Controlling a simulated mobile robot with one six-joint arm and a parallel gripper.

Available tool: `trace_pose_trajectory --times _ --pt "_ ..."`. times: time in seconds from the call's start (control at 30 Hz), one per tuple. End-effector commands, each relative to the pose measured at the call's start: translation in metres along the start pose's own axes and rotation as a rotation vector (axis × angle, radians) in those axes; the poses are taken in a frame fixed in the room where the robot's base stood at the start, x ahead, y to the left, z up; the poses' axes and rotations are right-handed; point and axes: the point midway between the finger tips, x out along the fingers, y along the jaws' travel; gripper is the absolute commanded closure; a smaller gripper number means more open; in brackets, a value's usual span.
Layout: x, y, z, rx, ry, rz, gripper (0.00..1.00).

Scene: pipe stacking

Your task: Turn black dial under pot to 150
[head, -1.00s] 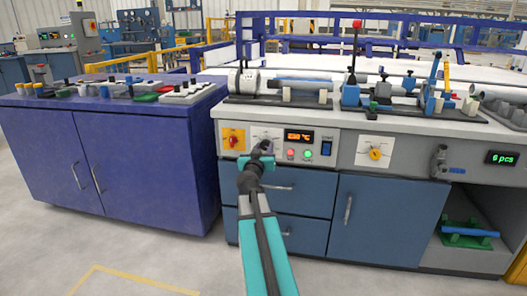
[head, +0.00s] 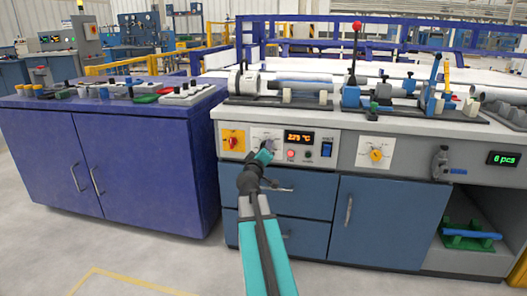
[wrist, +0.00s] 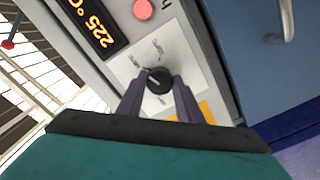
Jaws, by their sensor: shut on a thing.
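The black dial (wrist: 158,80) sits on a white plate with scale marks on the machine's front panel. In the head view my gripper (head: 265,152) covers most of the dial. In the wrist view its two fingers (wrist: 158,91) are on either side of the dial, shut on it. The orange display (head: 299,137) next to the dial reads 225 °C; it is also legible in the wrist view (wrist: 92,22). No pot shows; a pipe fixture (head: 250,80) stands on the counter above.
Left of the dial is a red knob on a yellow plate (head: 233,140). To the right are small lamps, a blue switch (head: 326,149) and a yellow dial (head: 376,155). Drawers (head: 290,200) lie below. The purple cabinet (head: 120,150) stands at the left.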

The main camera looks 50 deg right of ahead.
Motion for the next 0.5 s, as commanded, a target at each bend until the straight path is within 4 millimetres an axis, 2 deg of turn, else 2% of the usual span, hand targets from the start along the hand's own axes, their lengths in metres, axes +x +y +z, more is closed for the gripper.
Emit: trace_pose_trajectory --times 0.03,0.5 --pt "0.0025 0.0054 0.0028 -0.043 -0.008 0.008 0.9" --pt "0.0026 0.0077 0.0028 -0.485 -0.012 0.007 0.9"
